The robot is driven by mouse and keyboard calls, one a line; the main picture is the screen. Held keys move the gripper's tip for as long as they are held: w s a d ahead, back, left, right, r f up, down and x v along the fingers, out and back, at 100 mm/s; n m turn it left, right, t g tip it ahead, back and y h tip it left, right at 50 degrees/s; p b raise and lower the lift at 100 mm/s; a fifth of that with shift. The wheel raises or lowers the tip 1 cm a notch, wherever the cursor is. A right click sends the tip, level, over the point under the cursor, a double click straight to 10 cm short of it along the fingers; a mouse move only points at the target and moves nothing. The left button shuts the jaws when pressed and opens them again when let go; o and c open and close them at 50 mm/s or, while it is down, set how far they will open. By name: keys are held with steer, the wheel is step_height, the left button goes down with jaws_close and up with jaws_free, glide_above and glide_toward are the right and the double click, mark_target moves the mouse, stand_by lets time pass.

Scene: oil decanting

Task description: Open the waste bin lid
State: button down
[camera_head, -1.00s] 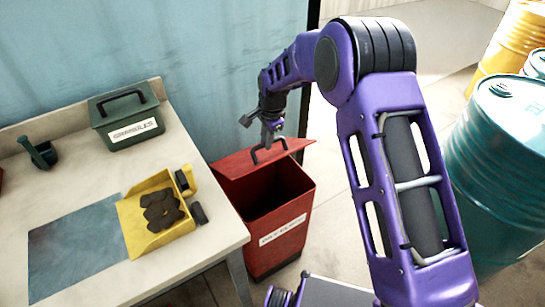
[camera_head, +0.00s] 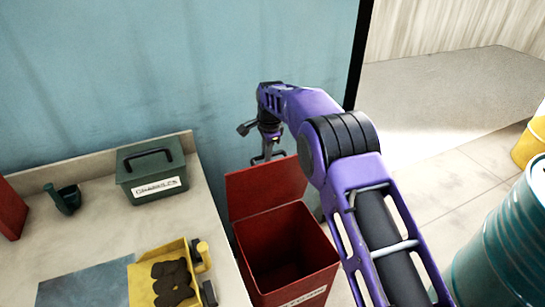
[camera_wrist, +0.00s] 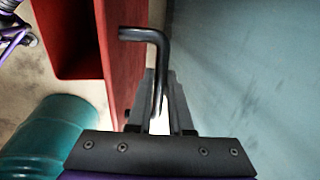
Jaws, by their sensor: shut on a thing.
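The red waste bin (camera_head: 290,248) stands on the floor to the right of the bench, with its dark inside in view. Its red lid (camera_head: 266,187) is raised and stands steeply at the back edge of the opening. My gripper (camera_head: 267,157) is at the top of the lid. In the wrist view my gripper (camera_wrist: 160,112) is shut on the black lid handle (camera_wrist: 150,36), a bent bar beside the red lid (camera_wrist: 115,60). The label on the bin's front is partly cut off by the picture edge.
A teal drum (camera_head: 500,255) stands at right. A blue wall (camera_head: 230,70) is close behind the bin.

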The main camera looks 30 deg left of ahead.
steer(key=shift+w+a+f, duration=0.3)
steer(key=shift+w+a, duration=0.2)
steer(key=shift+a, duration=0.25)
steer(key=c, duration=0.8)
jaws_free()
steer(key=shift+w, duration=0.1)
steer(key=shift+c, duration=0.2)
steer(key=shift+r, duration=0.15)
steer(key=shift+r, duration=0.1)
step_height(320, 180, up, 17)
steer(key=s+d, duration=0.2)
steer(key=shift+d, duration=0.25)
